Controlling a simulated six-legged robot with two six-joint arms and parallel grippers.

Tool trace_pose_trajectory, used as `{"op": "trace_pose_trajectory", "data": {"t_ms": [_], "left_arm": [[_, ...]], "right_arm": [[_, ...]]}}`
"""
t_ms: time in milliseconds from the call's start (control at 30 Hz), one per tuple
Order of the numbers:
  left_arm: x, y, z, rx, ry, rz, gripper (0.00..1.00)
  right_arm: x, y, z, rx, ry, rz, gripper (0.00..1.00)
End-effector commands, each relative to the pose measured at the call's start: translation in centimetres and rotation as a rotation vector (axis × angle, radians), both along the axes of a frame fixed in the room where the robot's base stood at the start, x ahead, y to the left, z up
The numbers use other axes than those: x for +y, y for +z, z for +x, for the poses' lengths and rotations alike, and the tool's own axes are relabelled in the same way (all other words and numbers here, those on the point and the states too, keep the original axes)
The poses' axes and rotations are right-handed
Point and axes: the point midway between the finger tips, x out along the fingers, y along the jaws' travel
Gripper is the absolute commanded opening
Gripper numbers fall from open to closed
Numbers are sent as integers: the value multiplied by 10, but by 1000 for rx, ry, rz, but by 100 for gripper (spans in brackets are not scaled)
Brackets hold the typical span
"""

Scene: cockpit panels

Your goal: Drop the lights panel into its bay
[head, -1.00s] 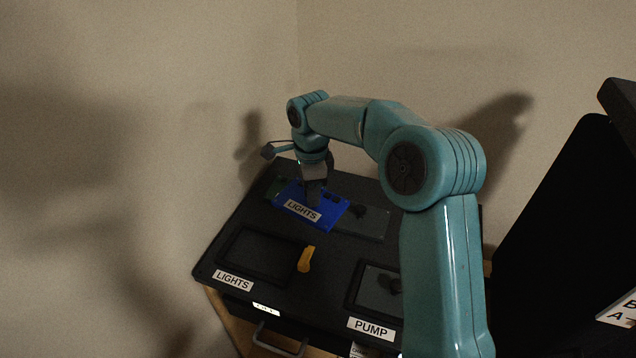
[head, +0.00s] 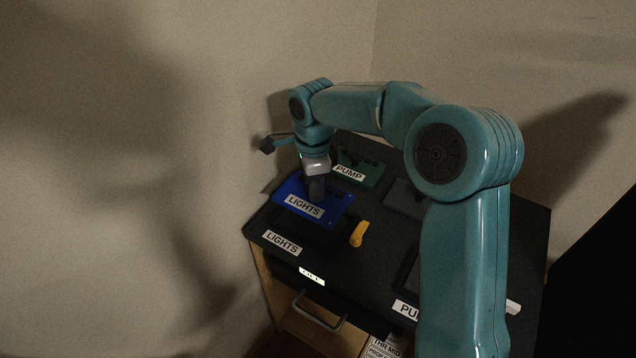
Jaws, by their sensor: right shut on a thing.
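The lights panel (head: 318,218) is a blue plate with a white LIGHTS label. My right gripper (head: 316,192) is shut on it from above, gripping near its middle. The panel hangs over the back part of the lights bay (head: 311,243), a dark recess in the black console top with a LIGHTS label (head: 282,243) at its front edge. The panel hides much of the bay, and I cannot tell the exact gap between them. My left gripper is not in view.
A green PUMP panel (head: 369,174) lies behind the blue panel. A yellow handle (head: 358,234) stands right of the lights bay. A dark grey plate (head: 405,199) lies behind my right arm. A drawer handle (head: 318,314) is on the console front.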

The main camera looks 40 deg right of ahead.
Motion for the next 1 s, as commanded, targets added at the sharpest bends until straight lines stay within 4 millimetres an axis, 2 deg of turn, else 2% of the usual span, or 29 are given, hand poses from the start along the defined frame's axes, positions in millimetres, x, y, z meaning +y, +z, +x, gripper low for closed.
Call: {"op": "trace_pose_trajectory", "data": {"t_ms": [367, 467, 1000], "left_arm": [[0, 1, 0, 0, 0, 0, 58], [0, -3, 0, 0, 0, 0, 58], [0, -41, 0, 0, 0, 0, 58]], "right_arm": [[1, 1, 0, -1, 3, 0, 0], [1, -4, 1, -1, 3, 0, 0], [2, -53, 2, -1, 5, 0, 0]]}}
